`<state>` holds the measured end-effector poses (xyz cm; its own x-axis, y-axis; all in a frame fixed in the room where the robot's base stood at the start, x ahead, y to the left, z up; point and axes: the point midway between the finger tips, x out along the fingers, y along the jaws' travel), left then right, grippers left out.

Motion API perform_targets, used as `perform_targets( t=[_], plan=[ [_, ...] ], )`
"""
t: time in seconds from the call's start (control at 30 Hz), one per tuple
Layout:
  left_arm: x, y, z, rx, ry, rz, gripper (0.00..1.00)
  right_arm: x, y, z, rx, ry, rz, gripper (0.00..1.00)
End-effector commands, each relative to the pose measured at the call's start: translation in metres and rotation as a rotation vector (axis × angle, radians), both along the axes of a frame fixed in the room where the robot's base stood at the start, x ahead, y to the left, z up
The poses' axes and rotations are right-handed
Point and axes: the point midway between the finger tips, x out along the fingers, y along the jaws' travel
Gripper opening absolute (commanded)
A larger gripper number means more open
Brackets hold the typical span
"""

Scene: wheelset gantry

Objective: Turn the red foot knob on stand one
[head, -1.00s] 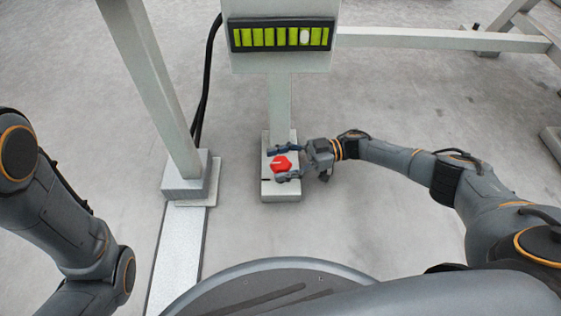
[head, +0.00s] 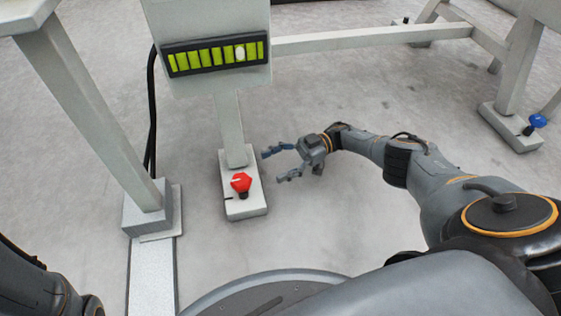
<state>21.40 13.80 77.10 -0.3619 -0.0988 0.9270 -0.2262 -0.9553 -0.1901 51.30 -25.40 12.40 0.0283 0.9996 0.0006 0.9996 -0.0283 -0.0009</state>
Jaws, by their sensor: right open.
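The red foot knob (head: 241,183) is a red faceted knob with a pale mark on its top. It sits on the light foot plate (head: 246,209) of the stand (head: 230,130), at the middle left of the head view. My right gripper (head: 272,166) is open and empty. It is to the right of the knob, apart from it, with its two fingers pointing left toward the stand's foot. My left arm shows only at the lower left corner, and its gripper is out of view.
A panel with green bars and one white segment (head: 214,56) tops the stand. A grey post (head: 90,110) and a black cable (head: 150,110) stand to its left. A blue knob (head: 537,121) sits on another foot at the far right. The floor between is clear.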

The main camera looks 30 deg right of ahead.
Motion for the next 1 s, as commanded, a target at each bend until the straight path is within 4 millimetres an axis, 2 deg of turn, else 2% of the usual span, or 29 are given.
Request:
perform_targets(
  t=[0.2, 0.77, 0.87, 1.0],
  plan=[
    [0.0, 0.0, 0.0, 0.0, 0.0, 0.0, 0.48, -0.001, -0.012, 0.0, 0.0, 0.0, -0.001, 0.74],
    [0.0, 0.0, 0.0, 0.001, 0.0, 0.0, 0.48, -0.001, -0.014, 0.001, 0.0, 0.0, 0.0, 0.74],
    [0.0, 0.0, 0.009, 0.0, 0.0, 0.0, 0.48, -0.001, -0.014, 0.009, 0.0, 0.0, 0.0, 0.74],
    [0.0, 0.0, 0.035, 0.0, 0.0, 0.0, 0.48, -0.001, -0.014, 0.036, 0.0, 0.0, -0.001, 0.74]
  ],
)
